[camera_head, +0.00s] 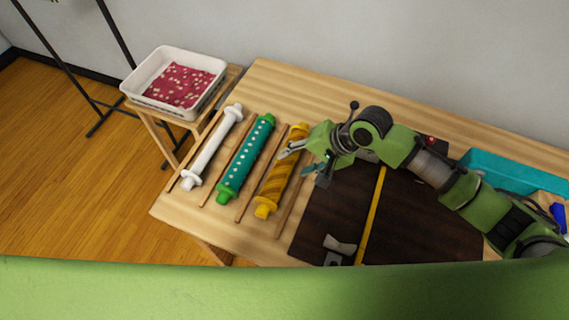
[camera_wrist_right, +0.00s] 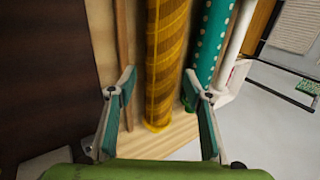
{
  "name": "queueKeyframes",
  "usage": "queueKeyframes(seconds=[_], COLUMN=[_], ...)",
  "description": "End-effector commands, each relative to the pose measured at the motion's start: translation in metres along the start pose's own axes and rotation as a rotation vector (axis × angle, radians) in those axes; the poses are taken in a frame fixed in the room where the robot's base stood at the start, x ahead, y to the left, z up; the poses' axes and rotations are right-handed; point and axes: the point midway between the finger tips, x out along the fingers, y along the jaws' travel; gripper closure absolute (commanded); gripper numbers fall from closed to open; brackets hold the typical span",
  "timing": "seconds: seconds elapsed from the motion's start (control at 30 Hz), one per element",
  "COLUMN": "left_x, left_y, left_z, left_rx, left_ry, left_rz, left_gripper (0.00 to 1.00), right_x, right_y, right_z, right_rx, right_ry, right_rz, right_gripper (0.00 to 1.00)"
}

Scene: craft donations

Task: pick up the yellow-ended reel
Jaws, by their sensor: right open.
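The yellow-ended reel (camera_head: 270,187), wrapped in mustard patterned fabric, lies on the wooden table between thin wooden strips. It is third from the left in a row of reels. My right gripper (camera_head: 297,163) is open at its right side, near its upper half, and partly covers it. In the right wrist view the reel (camera_wrist_right: 166,58) runs between the two spread fingers of my right gripper (camera_wrist_right: 161,85), apart from both. I cannot tell the height of the fingertips above it. My left gripper is not in view.
A green-ended teal dotted reel (camera_head: 246,160) and a white reel (camera_head: 213,147) lie to the left. A dark board (camera_head: 325,210) with a yellow strip lies right. A teal tray (camera_head: 500,172) is further right. A white tray (camera_head: 152,66) with red contents stands back left.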

Motion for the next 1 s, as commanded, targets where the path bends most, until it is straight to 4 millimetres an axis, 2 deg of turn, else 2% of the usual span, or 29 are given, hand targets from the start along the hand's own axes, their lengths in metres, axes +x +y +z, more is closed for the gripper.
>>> queueKeyframes(seconds=[0.1, 0.3, 0.57, 0.6, 0.7, 0.73, 1.0], left_x=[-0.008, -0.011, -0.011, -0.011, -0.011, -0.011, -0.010], left_y=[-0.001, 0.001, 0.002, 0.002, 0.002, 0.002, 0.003], left_z=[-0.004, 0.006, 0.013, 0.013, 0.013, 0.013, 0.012], left_rx=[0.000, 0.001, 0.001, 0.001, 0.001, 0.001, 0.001], left_ry=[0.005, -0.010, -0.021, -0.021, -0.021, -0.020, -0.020], left_rz=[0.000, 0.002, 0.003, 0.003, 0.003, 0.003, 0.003], left_gripper=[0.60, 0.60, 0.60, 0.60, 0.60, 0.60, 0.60], right_x=[0.015, 0.039, 0.043, 0.043, 0.043, 0.043, 0.042], right_y=[-0.004, -0.003, -0.002, -0.002, -0.002, -0.002, -0.003], right_z=[0.000, 0.000, -0.001, -0.001, -0.001, -0.001, -0.001], right_rx=[0.001, 0.000, -0.001, -0.001, -0.001, -0.001, -0.001], right_ry=[-0.001, 0.000, 0.001, 0.001, 0.001, 0.001, 0.002], right_rz=[0.001, 0.001, 0.000, 0.000, 0.001, 0.001, -0.001], right_gripper=[0.54, 0.54, 0.54, 0.59, 0.85, 0.91, 0.91])
